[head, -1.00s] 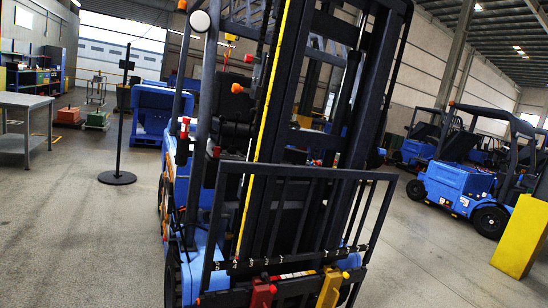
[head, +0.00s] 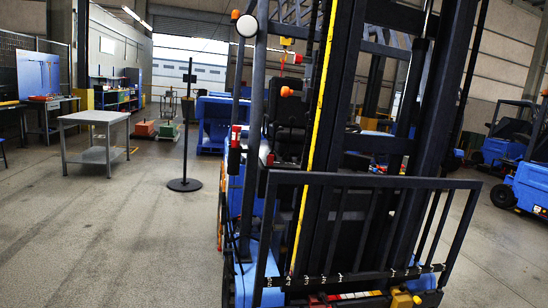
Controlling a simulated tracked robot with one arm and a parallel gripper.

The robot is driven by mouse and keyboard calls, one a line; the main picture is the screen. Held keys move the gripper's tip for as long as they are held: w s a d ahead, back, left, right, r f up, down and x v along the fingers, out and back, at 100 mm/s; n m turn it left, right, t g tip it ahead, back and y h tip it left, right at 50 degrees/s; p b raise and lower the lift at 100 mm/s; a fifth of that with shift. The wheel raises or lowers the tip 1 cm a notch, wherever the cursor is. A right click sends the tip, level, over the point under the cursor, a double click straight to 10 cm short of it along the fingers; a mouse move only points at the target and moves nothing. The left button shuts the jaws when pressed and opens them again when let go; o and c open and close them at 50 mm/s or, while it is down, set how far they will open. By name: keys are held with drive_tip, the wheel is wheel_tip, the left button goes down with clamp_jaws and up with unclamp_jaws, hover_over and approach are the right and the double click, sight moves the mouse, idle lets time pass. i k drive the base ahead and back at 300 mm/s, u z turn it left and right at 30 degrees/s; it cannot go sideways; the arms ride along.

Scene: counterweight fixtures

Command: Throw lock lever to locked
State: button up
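A blue forklift (head: 247,285) with a black mast (head: 345,150) and a black load backrest (head: 372,181) stands upright, right of centre and close in front of me. Low on its carriage, at the bottom edge of the head view, are a red part (head: 318,299) and a yellow part (head: 402,299), both partly cut off. I cannot tell whether either is the lock lever, or its position. Small red fittings (head: 235,137) sit on the left side of the forklift. My gripper does not show in the head view.
A grey table (head: 95,118) stands at left, and a black post on a round base (head: 184,184) stands between it and the forklift. Blue vehicles (head: 500,150) are parked at right. A workbench (head: 45,103) lies far left. The floor at front left is clear.

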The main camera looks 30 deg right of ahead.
sight(269, 160)
drive_tip(key=z, duration=0.05)
drive_tip(key=i, duration=1.5)
drive_tip(key=z, duration=1.1)
